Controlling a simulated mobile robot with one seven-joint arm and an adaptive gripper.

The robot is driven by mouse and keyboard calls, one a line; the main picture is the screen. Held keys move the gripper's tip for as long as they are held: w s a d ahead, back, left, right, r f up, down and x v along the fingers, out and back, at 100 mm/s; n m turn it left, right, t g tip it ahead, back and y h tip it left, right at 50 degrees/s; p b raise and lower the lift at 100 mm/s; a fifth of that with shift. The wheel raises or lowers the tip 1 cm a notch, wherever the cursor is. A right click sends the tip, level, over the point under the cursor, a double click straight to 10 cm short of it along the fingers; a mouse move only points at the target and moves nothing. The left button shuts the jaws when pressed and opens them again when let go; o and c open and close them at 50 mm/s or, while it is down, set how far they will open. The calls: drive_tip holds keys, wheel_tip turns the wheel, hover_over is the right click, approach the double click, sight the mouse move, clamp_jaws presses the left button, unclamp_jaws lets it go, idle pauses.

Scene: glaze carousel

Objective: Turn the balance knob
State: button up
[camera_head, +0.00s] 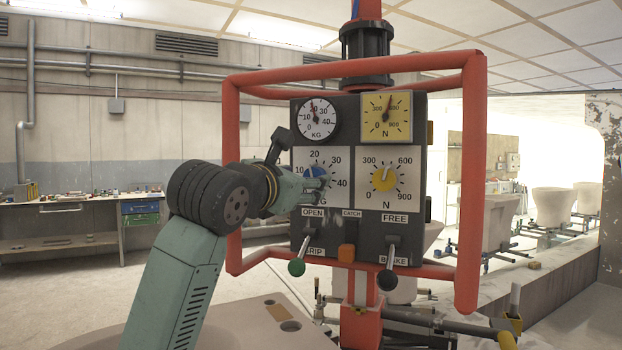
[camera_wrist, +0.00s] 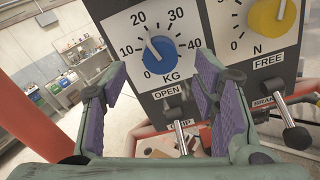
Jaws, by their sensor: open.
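A blue knob (camera_wrist: 160,57) with a white pointer sits on a white KG dial plate (camera_wrist: 184,20) marked 0 to 40. Its pointer lies between 10 and 20. The word balance is not readable on the panel. In the head view the blue knob (camera_head: 311,173) is partly hidden by my gripper (camera_head: 322,183). My gripper is open and empty in front of the panel. In the wrist view its purple-padded fingers (camera_wrist: 160,76) stand apart, left and right of the knob. I cannot tell whether they touch it.
A yellow N knob (camera_head: 385,177) is to the right. Two gauges are above: KG (camera_head: 317,119) and N (camera_head: 388,117). Below hang a green-ended lever (camera_head: 297,267), a black-ended lever (camera_head: 387,279) and an orange catch (camera_head: 347,253). A red tube frame (camera_head: 468,180) surrounds the panel.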

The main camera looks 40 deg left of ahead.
drive_tip(key=v, duration=0.5)
drive_tip(key=shift+s, duration=0.2)
idle(3.7)
